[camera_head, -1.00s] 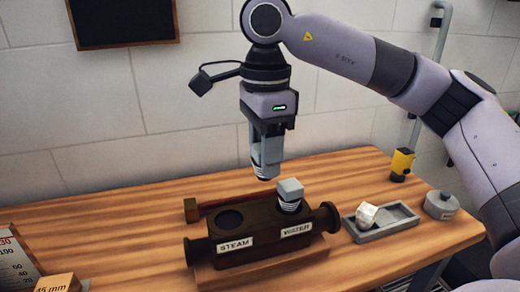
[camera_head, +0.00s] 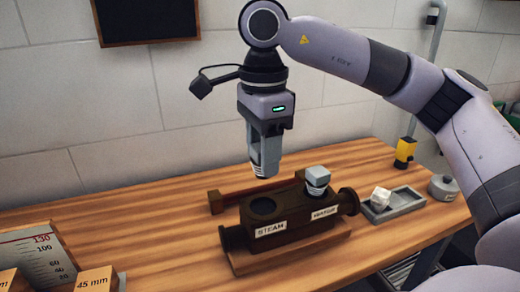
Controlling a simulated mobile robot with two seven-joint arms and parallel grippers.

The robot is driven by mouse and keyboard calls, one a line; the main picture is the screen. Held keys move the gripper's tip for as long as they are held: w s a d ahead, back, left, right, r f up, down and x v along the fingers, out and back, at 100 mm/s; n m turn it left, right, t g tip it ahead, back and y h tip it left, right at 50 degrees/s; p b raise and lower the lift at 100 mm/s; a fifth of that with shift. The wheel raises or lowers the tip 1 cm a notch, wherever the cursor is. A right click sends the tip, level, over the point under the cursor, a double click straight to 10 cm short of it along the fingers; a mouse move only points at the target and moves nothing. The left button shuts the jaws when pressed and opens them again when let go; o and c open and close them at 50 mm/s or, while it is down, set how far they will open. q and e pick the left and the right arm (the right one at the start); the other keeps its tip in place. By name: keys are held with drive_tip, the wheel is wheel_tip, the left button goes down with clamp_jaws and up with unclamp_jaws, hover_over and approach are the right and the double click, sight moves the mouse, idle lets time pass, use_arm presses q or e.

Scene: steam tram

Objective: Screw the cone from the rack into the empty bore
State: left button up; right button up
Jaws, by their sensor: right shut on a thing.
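The empty bore (camera_head: 263,206) is the dark round hole in the top, over the STEAM label (camera_head: 271,229). The cone hangs nearly straight above this bore in the picture, with a clear gap. The bore over the WATER label (camera_head: 325,212) holds a grey square-headed plug (camera_head: 317,177). My left gripper is out of view. I cannot clearly identify the rack.
A dark red bar (camera_head: 245,194) lies behind the valve body. A grey tray (camera_head: 402,208) with a white crumpled piece (camera_head: 381,198), a round grey tin (camera_head: 443,187) and a yellow object (camera_head: 405,152) stand right. Marked wooden blocks (camera_head: 97,280) and a scale (camera_head: 38,250) stand front left.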

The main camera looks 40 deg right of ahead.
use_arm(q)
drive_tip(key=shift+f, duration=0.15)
use_arm(e)
drive_tip(key=shift+f, duration=0.15)
drive_tip(key=shift+f+b, duration=0.85)
drive_tip(key=shift+f, duration=0.05)
drive_tip(key=shift+f+b, duration=0.7)
drive_tip(key=shift+f, duration=0.2)
drive_tip(key=shift+f+b, duration=0.45)
drive_tip(key=shift+f, duration=0.1)
drive_tip(key=shift+f+b, duration=0.6)
drive_tip(key=shift+f, duration=0.25)
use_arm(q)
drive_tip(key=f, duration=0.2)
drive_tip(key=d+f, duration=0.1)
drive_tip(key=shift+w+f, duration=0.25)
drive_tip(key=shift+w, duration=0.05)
use_arm(e)
drive_tip(key=shift+f, duration=0.3)
use_arm(q)
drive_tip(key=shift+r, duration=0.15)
drive_tip(key=shift+b, duration=0.35)
use_arm(e)
drive_tip(key=m, duration=0.4)
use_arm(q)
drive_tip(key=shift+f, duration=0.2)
